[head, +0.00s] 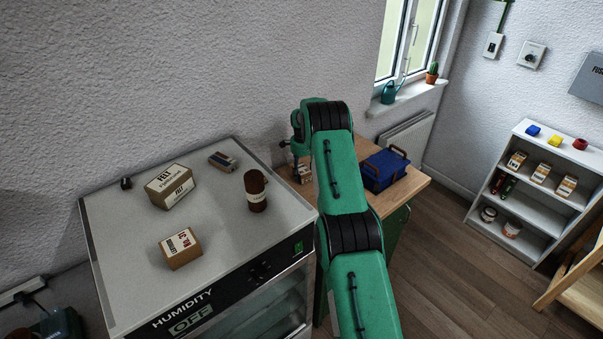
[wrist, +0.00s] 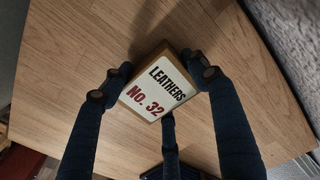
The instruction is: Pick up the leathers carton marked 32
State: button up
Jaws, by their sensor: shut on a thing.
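The leathers carton (wrist: 160,86) is a small brown box with a white label reading "LEATHERS No. 32". In the wrist view it sits between the dark fingers of my gripper (wrist: 152,84), which is shut on it, with fingertips at its left and right sides and another finger at its lower edge. The wooden tabletop (wrist: 60,60) is behind it. In the head view the carton (head: 304,174) is partly hidden by my green arm, over the wooden table beside the cabinet. I cannot tell whether it touches the tabletop.
A blue crate (head: 385,169) stands on the table right of my arm. The humidity cabinet (head: 220,232) at left bears a felt box (head: 170,187), another labelled carton (head: 180,249), a brown jar (head: 256,190) and a small box (head: 222,161). A white shelf (head: 540,190) is at right.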

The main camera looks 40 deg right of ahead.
aim_at(302, 170)
jog(key=shift+r, duration=0.1)
jog(key=shift+r, duration=0.85)
jog(key=shift+s+a+r, duration=0.1)
jog(key=shift+s+r, duration=0.1)
jog(key=shift+r, duration=0.25)
jog(key=shift+s+a+r, duration=0.1)
jog(key=shift+s+r, duration=0.05)
jog(key=shift+r, duration=0.3)
jog(key=s+a, duration=0.2)
jog(key=s, duration=0.2)
jog(key=s+a+r, duration=0.1)
jog(key=s+a, duration=0.2)
jog(key=s, duration=0.1)
jog(key=s+a, duration=0.2)
jog(key=s, duration=0.3)
jog(key=shift+s+a+r, duration=0.1)
jog(key=shift+a+r, duration=0.05)
jog(key=shift+a, duration=0.15)
